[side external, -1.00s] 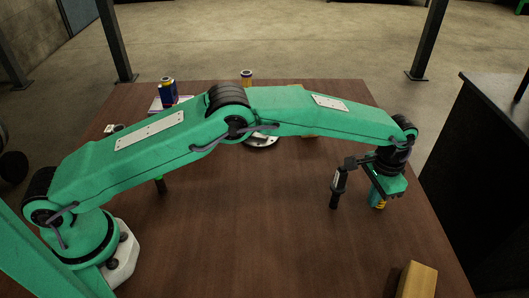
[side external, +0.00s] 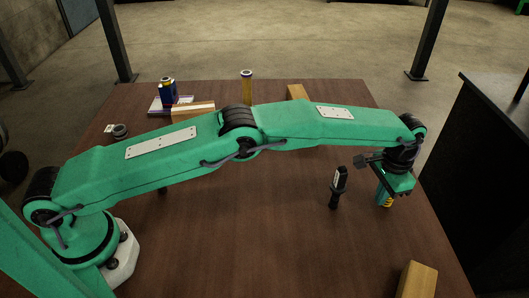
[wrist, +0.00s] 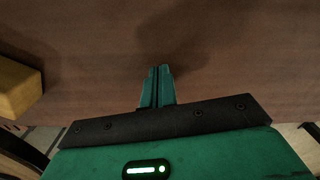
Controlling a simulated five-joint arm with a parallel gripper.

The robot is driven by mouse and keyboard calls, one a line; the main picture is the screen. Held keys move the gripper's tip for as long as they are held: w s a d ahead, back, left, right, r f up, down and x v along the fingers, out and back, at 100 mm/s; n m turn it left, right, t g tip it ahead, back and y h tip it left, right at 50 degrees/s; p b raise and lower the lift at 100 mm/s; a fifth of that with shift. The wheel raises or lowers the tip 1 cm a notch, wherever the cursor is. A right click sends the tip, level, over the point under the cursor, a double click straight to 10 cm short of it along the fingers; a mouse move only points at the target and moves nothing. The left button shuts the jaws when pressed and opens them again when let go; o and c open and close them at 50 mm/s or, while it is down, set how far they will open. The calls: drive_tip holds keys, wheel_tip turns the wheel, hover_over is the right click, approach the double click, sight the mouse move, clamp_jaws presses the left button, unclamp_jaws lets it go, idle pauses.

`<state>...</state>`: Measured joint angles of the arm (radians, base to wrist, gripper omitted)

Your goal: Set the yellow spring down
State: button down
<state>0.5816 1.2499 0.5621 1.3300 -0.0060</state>
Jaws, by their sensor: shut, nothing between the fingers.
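My gripper (side external: 384,198) is near the right edge of the brown table (side external: 290,240), pointing down. In the wrist view its two teal fingers (wrist: 157,72) are together with nothing between them, over bare wood. A small yellow patch (side external: 389,201) shows right beside the fingers in the side view. It is mostly covered by the gripper, and I cannot tell whether it is the yellow spring. No spring shows in the wrist view.
A black upright tool (side external: 337,188) stands left of my gripper. Wooden blocks lie at front right (side external: 418,281), at the back (side external: 297,92) and at back left (side external: 192,110). The front middle is clear.

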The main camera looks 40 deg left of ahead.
drive_tip(key=shift+r, duration=0.1)
wheel_tip(320, 180, up, 10)
idle(0.6)
drive_tip(key=a+r+n+t, duration=0.1)
drive_tip(key=a+r+n, duration=0.1)
drive_tip(key=a+r, duration=1)
drive_tip(key=s+a+r+n+t, duration=0.1)
drive_tip(key=s+a+r+t, duration=0.1)
drive_tip(key=s+a+r, duration=0.8)
drive_tip(key=s+a+f+n+t, duration=0.1)
drive_tip(key=s+a+f+n, duration=0.1)
drive_tip(key=s+a, duration=0.9)
drive_tip(key=s+a+f, duration=0.2)
drive_tip(key=s+f, duration=0.1)
drive_tip(key=s, duration=0.3)
drive_tip(key=s+a+f+n+t, duration=0.1)
drive_tip(key=s+f, duration=0.3)
drive_tip(key=s, duration=0.2)
drive_tip(key=shift+s+a+n+t, duration=0.25)
drive_tip(key=shift+a+n+t, duration=0.05)
drive_tip(key=shift+a, duration=0.05)
